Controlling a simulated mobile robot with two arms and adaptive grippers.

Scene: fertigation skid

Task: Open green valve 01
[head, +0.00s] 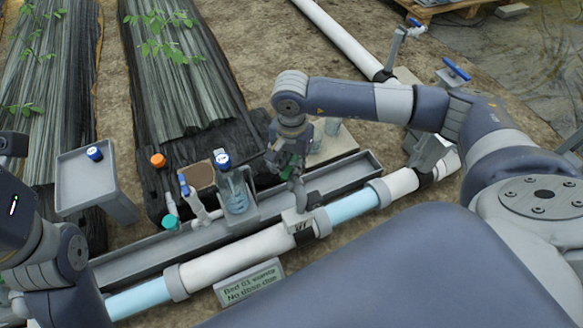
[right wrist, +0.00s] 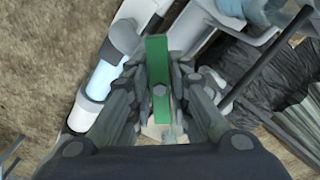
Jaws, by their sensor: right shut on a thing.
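The green valve handle (right wrist: 158,68) is a flat green lever with a bolt in its middle. In the right wrist view it runs straight up and down, at a slant to the pipe. My right gripper (right wrist: 158,98) is shut on the handle, with one finger along each side. In the head view my right gripper (head: 288,168) reaches down above the pipe beside a white tag (head: 298,223), and mostly hides the handle there. The tag's lettering is too small to read surely. My left arm shows at the left edge, but its gripper is out of view.
A white and light-blue pipe (head: 238,254) runs along a grey trough (head: 345,174). A clear blue-capped bottle (head: 235,190) stands left of my right gripper. A grey stand (head: 72,180) carries a blue cap. A sign (head: 248,282) stands before the pipe. Blue-handled valves (head: 455,69) are at the upper right.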

